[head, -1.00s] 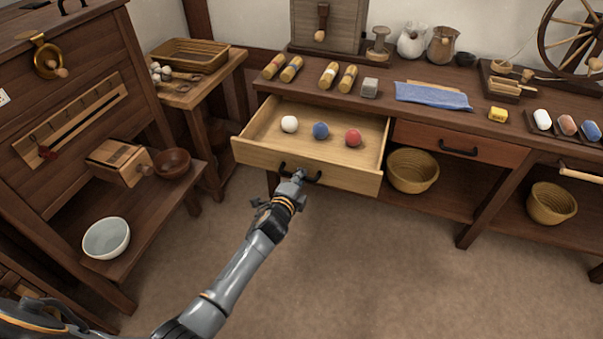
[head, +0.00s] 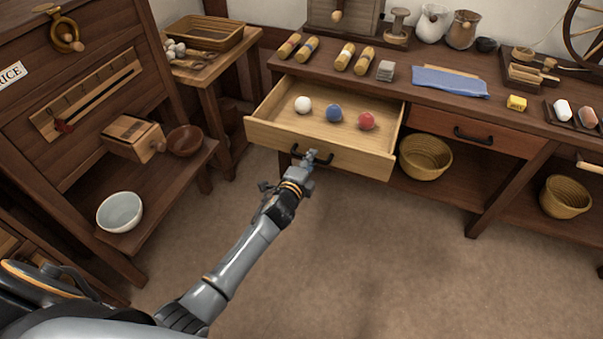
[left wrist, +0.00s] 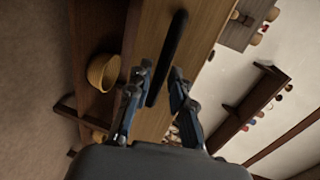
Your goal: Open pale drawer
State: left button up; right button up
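The pale drawer (head: 330,150) is pulled out from under the dark counter at the centre of the head view. A white ball (head: 302,105), a blue ball (head: 334,113) and a red ball (head: 366,121) lie apart in it. Its black handle (head: 325,161) is on the front panel. My left gripper (head: 312,160) is at this handle. In the left wrist view the fingers (left wrist: 160,74) stand on either side of the black handle (left wrist: 176,38), closed about it. My right gripper is in neither view.
A red-brown drawer (head: 475,137) is closed to the right. Baskets (head: 425,158) stand on the shelf beneath the counter (head: 520,115). A dark cabinet at left has a white bowl (head: 119,212) on its ledge. The floor (head: 370,250) in front is clear.

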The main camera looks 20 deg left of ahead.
pick_arm(q)
jog(key=v, duration=1)
jog(key=shift+s, duration=0.15)
